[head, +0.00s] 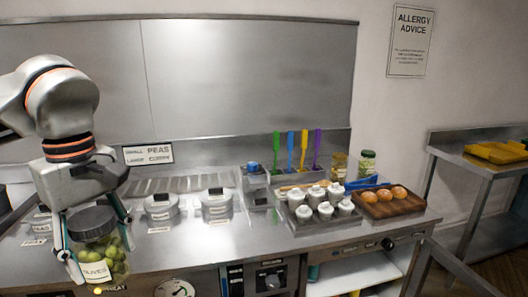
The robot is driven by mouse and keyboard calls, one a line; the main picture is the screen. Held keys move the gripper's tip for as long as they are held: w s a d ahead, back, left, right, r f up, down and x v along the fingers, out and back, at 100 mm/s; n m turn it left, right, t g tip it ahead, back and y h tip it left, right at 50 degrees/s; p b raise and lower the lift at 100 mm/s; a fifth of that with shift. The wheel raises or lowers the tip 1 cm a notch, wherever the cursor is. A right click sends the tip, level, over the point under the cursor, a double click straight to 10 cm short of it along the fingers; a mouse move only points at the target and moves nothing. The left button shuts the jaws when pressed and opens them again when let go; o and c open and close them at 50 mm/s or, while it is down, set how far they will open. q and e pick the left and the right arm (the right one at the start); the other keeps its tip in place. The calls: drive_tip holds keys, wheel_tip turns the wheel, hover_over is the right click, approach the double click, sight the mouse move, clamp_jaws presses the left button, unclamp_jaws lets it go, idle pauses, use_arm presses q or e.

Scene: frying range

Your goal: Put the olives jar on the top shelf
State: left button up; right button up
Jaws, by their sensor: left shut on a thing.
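The olives jar (98,262) is a clear jar of green olives with a dark lid and a label reading OLIVES. It is in the lower left of the head view, upright or slightly tilted. My left gripper (98,248) points down, with one finger on each side of the jar, shut on it. The jar is in front of the steel counter's left part; I cannot tell its height above it. A white shelf (352,275) shows in the open bay under the counter at the lower right; I cannot tell whether it is the top shelf. My right gripper is not in view.
Lidded pots (161,207) are set in the steel counter (262,240). Two jars (367,163) stand behind. A side table (460,157) with a yellow tray (495,152) is at the far right.

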use_arm(q)
drive_tip(key=w+d+f+m, duration=0.1)
drive_tip(key=f+m, duration=0.4)
drive_tip(key=f, duration=0.5)
drive_tip(key=w+d+f+m, duration=0.1)
drive_tip(key=w+f+m, duration=0.2)
drive_tip(key=f+m, duration=0.3)
wheel_tip(320, 180, down, 4)
drive_tip(key=shift+r+m, duration=0.1)
drive_tip(key=shift+m, duration=0.2)
